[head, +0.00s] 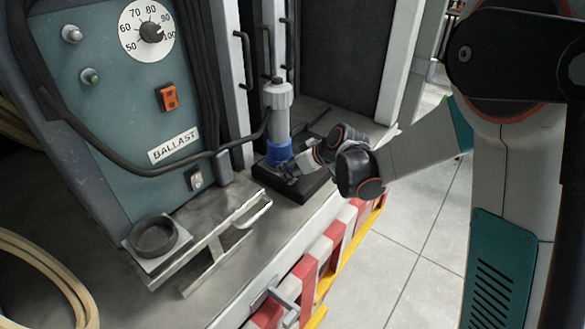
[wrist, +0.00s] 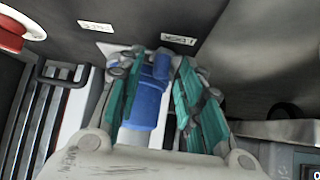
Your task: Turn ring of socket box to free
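The socket box (head: 301,186) is a low black box on the grey deck. A blue ring (head: 279,153) sits on it around the foot of an upright grey plug (head: 279,108). My gripper (head: 296,170) reaches in low from the right, at the ring. In the wrist view the blue ring (wrist: 147,103) lies between the two teal-padded fingers of my gripper (wrist: 153,85). The left pad overlaps the ring's edge; a narrow gap shows beside the right pad. The fingers look open around the ring. Contact at the far side is hidden.
A teal ballast panel (head: 120,100) with a dial and an orange switch stands left. A black cable runs from it toward the plug. A round dark cup (head: 155,237) and a metal bracket (head: 220,240) are on the deck. Open floor (head: 420,220) lies right.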

